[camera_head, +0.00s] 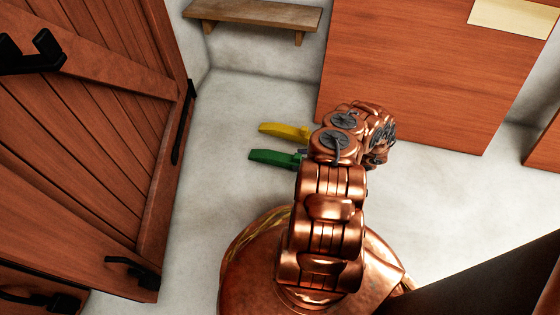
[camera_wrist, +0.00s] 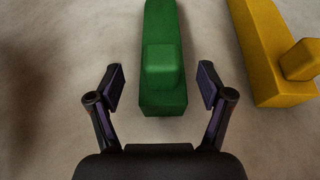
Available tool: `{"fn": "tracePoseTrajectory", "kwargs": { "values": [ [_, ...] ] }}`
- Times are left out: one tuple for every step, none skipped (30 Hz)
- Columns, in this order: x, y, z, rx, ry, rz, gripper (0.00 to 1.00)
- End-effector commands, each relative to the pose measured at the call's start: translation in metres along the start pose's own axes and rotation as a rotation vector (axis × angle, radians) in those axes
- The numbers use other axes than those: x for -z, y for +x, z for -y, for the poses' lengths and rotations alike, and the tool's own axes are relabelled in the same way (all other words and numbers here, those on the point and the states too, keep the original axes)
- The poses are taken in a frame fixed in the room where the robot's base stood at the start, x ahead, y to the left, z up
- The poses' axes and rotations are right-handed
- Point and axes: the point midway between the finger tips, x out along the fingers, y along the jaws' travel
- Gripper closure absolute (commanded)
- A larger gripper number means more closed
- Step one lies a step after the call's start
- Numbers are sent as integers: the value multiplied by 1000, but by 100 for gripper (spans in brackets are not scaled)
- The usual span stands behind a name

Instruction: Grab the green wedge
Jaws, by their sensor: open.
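The green wedge (camera_head: 274,158) lies on the pale floor, left of my copper arm in the head view. In the wrist view the green wedge (camera_wrist: 163,60) runs up the middle of the picture, with a raised block near its close end. My gripper (camera_wrist: 161,84) is open, with one finger on each side of the close end of the green wedge. Gaps show between the fingers and the wedge, and I cannot tell the height between them. In the head view my arm hides most of the gripper.
A yellow wedge (camera_head: 285,132) lies just beyond the green one, and right of it in the wrist view (camera_wrist: 266,52). A wooden plank door (camera_head: 95,130) stands at the left. A wooden shelf (camera_head: 253,14) is on the back wall. A large brown panel (camera_head: 410,75) stands behind my arm.

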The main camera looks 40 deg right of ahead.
Motion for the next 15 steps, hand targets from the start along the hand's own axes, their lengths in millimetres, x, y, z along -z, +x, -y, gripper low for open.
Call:
{"fn": "tracePoseTrajectory", "kwargs": {
  "values": [
    [2, 4, 0, 0, 1, 1, 21],
    [2, 8, 0, 0, 1, 1, 21],
    [2, 12, 0, 0, 2, 0, 21],
    [2, 16, 0, -1, 3, 0, 21],
    [2, 20, 1, -2, 3, 1, 21],
    [2, 25, 1, -2, 2, 1, 21],
    [1, 28, 2, -1, 2, 1, 21],
    [0, 33, 2, -1, 1, 2, 21],
    [0, 38, 2, -2, 0, 2, 21],
    [-1, 42, 2, -3, -1, 2, 21],
    [-1, 44, 2, -2, -1, 1, 21],
    [-1, 47, 3, -1, -1, 1, 21],
    [-2, 48, 3, 0, -1, 0, 21],
    [-2, 48, 3, 0, -1, 0, 21],
    [-2, 48, 2, 0, 0, -1, 21]
  ]
}}
